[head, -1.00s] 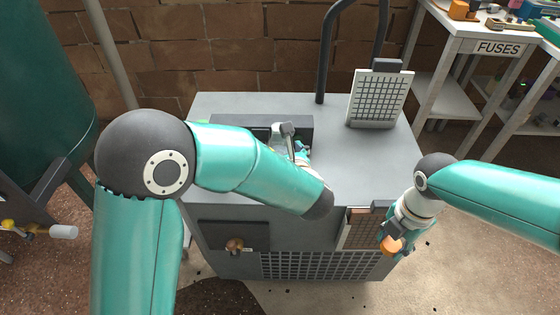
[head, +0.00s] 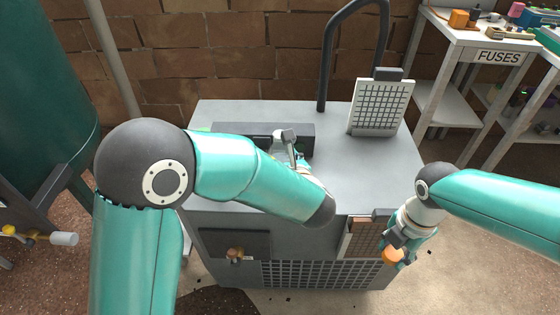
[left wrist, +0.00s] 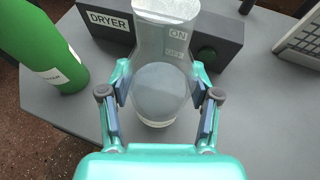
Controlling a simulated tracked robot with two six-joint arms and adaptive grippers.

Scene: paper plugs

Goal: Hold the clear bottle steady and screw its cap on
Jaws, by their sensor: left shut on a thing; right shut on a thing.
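The clear bottle (left wrist: 160,90) stands upright on the grey cabinet top in the left wrist view. My left gripper (left wrist: 161,84) is shut on it, with one finger on each side. In the head view my left arm hides most of that gripper (head: 287,145), and I cannot make out the bottle there. My right gripper (head: 397,249) is shut on an orange cap (head: 392,255). It holds the cap low in front of the cabinet's right front corner, well apart from the bottle.
A dark box labelled DRYER (left wrist: 106,20) lies behind the bottle. A green bottle (left wrist: 40,45) stands to its left. A white grid panel (head: 380,106) stands at the cabinet's back right. The cabinet top (head: 365,175) is clear on the right.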

